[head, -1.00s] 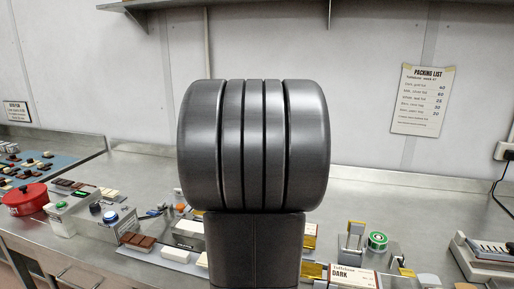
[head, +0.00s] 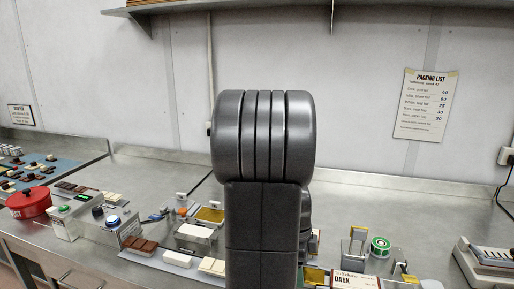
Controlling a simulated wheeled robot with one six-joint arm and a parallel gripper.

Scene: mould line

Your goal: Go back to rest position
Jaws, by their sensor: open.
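My own dark grey arm stands up in the middle of the head view and hides the bench behind it. My gripper is not visible in this view. No held object shows.
A steel bench (head: 350,208) runs along the wall. Chocolate bars (head: 140,245), a red pot (head: 29,203) and button boxes (head: 62,221) are at left. A tape roll (head: 380,247), a DARK box (head: 353,281) and a scale-like device (head: 488,252) are at right. A shelf (head: 300,7) overhangs above.

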